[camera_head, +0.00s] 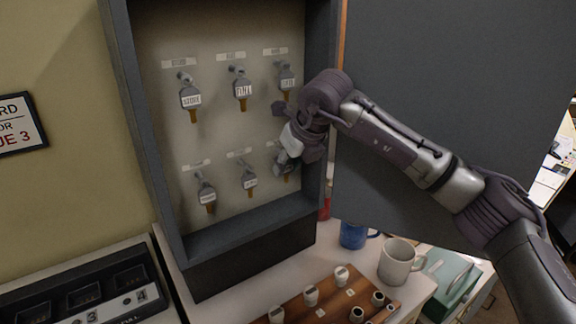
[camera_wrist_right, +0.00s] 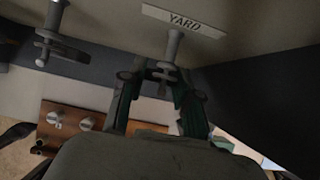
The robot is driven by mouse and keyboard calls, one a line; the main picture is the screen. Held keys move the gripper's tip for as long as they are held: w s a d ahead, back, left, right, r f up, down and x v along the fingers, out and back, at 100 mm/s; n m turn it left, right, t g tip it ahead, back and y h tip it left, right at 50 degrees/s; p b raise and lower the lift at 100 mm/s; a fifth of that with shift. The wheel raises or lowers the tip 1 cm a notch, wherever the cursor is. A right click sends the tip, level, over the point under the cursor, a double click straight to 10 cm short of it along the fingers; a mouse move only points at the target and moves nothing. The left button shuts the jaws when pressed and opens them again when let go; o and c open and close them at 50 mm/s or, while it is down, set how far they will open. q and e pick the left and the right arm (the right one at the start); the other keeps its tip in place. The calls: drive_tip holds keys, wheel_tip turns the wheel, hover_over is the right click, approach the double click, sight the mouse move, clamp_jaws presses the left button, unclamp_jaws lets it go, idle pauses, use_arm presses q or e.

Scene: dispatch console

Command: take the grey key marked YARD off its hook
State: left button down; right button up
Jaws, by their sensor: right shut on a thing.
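The grey YARD key (camera_head: 286,174) is at the lower right hook of the open key cabinet (camera_head: 250,232), partly hidden by my right gripper (camera_head: 287,153). In the right wrist view the YARD label (camera_wrist_right: 184,20) sits above a grey hook peg (camera_wrist_right: 173,46). The grey key head (camera_wrist_right: 165,73) shows at the peg's end, between the fingers of my right gripper (camera_wrist_right: 160,88). The gripper is shut on this key, which still appears to be at the peg. My left gripper is not in view.
Several other keys hang in two rows, including one beside it (camera_head: 249,180). The dark open cabinet door (camera_head: 450,90) stands close to my right arm. Below are a blue mug (camera_head: 353,235), a pale mug (camera_head: 397,262) and a wooden board (camera_head: 330,296) with pegs.

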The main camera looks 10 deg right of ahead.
drive_tip(key=shift+s+d+b, duration=0.1)
drive_tip(key=shift+s+b, duration=0.15)
drive_tip(key=shift+b, duration=0.05)
drive_tip(key=shift+s+d+b, duration=0.25)
drive_tip(key=shift+s+b, duration=0.15)
drive_tip(key=shift+s, duration=0.15)
drive_tip(key=shift+s+d+b, duration=0.2)
drive_tip(key=shift+s+b, duration=0.2)
drive_tip(key=shift+s, duration=0.1)
drive_tip(key=shift+s, duration=0.1)
drive_tip(key=shift+s+d, duration=0.15)
drive_tip(key=shift+s, duration=0.05)
drive_tip(key=shift+s+d+r+b, duration=0.25)
drive_tip(key=shift+s+d+r, duration=0.1)
drive_tip(key=shift+s, duration=0.4)
drive_tip(key=shift+s+d+r+b, duration=0.25)
drive_tip(key=shift+s+r+b, duration=0.05)
drive_tip(key=shift+s, duration=0.45)
drive_tip(key=shift+s+d+r+b, duration=0.25)
drive_tip(key=shift+s+d+r, duration=0.1)
drive_tip(key=shift+s, duration=0.4)
drive_tip(key=shift+a, duration=0.1)
